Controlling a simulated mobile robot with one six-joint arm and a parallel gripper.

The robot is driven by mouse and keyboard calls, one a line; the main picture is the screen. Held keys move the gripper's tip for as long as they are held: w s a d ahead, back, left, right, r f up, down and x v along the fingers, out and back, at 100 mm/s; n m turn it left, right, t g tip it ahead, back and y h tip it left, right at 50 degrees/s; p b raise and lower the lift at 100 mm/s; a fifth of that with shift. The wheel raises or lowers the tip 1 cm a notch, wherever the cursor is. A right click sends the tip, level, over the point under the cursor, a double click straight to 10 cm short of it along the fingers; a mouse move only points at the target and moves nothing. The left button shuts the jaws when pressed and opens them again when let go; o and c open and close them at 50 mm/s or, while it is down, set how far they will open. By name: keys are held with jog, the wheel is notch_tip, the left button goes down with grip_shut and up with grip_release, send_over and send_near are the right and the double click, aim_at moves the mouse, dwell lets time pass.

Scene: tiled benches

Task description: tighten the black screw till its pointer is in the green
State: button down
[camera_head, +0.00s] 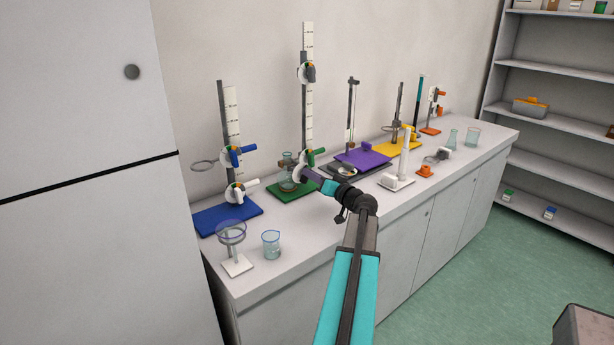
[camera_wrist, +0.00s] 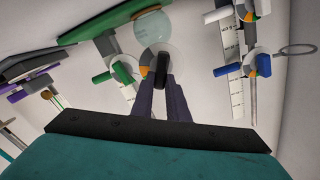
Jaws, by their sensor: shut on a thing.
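In the wrist view, my gripper (camera_wrist: 161,88) is shut on the black screw (camera_wrist: 161,72), with one finger on each side of it. Behind the screw is a round pale dial (camera_wrist: 176,62) with an orange part showing at its left. The fingers and screw cover part of the dial, and I cannot make out the pointer or a green sector. In the head view, my gripper (camera_head: 310,176) reaches to the low part of the stand on the green base (camera_head: 291,194). The black screw is hidden there behind the fingers.
The blue-based stand (camera_head: 228,218) is to the left, with a blue screw (camera_head: 242,150). A purple-topped stand (camera_head: 365,158) is to the right. A beaker (camera_head: 271,244) stands at the front edge.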

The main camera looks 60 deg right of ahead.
jog(key=shift+s+d+m, duration=0.1)
jog(key=shift+d+m, duration=0.05)
jog(key=shift+m, duration=0.45)
jog(key=shift+f+m, duration=0.1)
jog(key=shift+m, duration=0.2)
jog(key=shift+b, duration=0.35)
jog(key=c, duration=1.6)
grip_release()
jog(key=shift+c, duration=0.2)
jog(key=shift+s, duration=0.1)
jog(key=b+v, duration=0.3)
jog(key=v, duration=1)
jog(key=shift+s, duration=0.25)
